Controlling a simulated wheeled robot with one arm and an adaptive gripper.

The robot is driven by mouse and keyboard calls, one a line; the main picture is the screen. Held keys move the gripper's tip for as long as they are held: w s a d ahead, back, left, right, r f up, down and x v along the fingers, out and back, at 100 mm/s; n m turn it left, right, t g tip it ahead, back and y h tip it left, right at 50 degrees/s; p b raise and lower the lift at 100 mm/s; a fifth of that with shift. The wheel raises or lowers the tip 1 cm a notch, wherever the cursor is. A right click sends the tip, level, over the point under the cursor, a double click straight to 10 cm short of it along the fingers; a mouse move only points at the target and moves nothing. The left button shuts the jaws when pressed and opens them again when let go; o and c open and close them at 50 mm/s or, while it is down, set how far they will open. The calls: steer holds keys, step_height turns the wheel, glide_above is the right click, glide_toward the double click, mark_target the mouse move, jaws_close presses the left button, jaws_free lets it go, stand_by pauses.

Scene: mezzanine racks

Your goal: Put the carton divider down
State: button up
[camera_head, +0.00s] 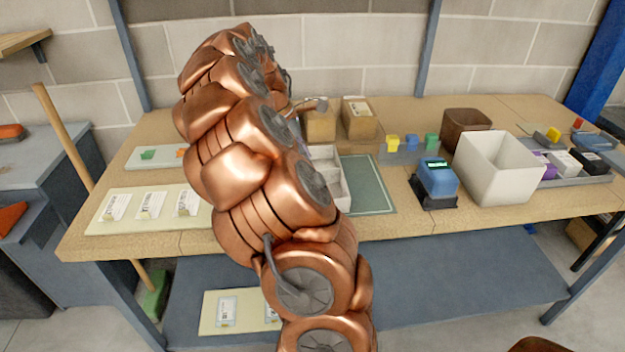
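My copper-coloured arm rises through the middle of the view and bends over the bench. Small dark grey parts show at its far end, but my gripper's fingertips cannot be made out behind the arm links. I cannot tell whether it is open, shut or holding something. No carton divider can be clearly identified. A white tray with inner walls (345,190) stands on the bench just right of my arm, partly hidden by it. A dark green mat with a pale border (368,185) lies beside that tray.
The wooden bench (400,232) carries two cardboard boxes (358,118) at the back, a blue device on a black base (436,182), a white bin (494,168) and a brown bin (462,125). Labelled cards lie on a board (130,222) at left. The bench's front strip right of my arm is clear.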

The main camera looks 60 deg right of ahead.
steer(key=shift+d+p+x, duration=0.15)
steer(key=shift+p+x, duration=0.2)
steer(key=shift+x, duration=1.1)
steer(key=shift+d+p+x, duration=0.1)
steer(key=shift+p+x, duration=0.2)
steer(key=shift+x, duration=1.15)
steer(key=shift+w, duration=0.15)
jaws_close()
